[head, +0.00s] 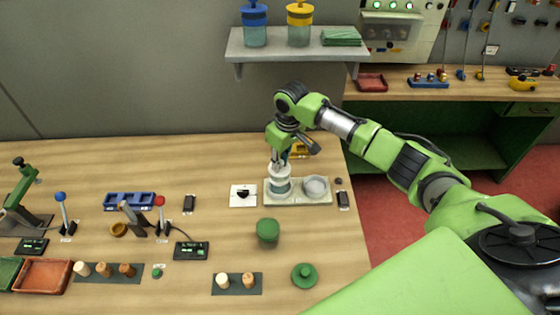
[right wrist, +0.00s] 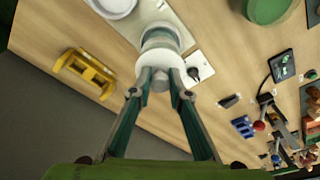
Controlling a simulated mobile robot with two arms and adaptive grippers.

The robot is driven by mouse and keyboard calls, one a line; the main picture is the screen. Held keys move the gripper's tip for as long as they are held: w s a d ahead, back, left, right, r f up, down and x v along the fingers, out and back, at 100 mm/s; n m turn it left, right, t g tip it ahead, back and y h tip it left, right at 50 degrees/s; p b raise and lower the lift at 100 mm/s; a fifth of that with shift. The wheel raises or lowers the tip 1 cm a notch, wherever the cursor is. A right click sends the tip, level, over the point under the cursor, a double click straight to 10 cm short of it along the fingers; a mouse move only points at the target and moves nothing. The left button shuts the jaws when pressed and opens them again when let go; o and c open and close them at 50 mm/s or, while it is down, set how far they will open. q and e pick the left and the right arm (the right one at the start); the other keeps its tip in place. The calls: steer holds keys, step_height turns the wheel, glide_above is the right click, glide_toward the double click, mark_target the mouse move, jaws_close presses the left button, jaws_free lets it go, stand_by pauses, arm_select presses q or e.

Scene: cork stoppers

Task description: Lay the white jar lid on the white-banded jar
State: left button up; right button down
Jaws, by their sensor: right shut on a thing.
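My right gripper (head: 280,156) points down at the pale tray and is shut on the knob of the white jar lid (head: 279,170). In the right wrist view, the fingers (right wrist: 159,82) pinch this knob, with the lid's white disc (right wrist: 143,66) around it. The white-banded jar (head: 278,186) stands upright in the left part of the tray, directly under the lid. The jar (right wrist: 161,38) also shows just beyond the lid in the wrist view. I cannot tell whether lid and jar touch. My left gripper is not in view.
The pale tray (head: 300,199) has a round white dish (head: 317,185) in its right part. A white card (head: 243,196) lies to its left. A green canister (head: 268,231) and green lid (head: 304,275) stand in front. A yellow holder (right wrist: 84,73) is behind.

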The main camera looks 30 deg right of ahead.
steer(key=shift+f, duration=0.45)
stand_by(1.3)
steer(key=c, duration=1.8)
jaws_free()
steer(key=shift+r, duration=0.1)
steer(key=shift+r, duration=3.45)
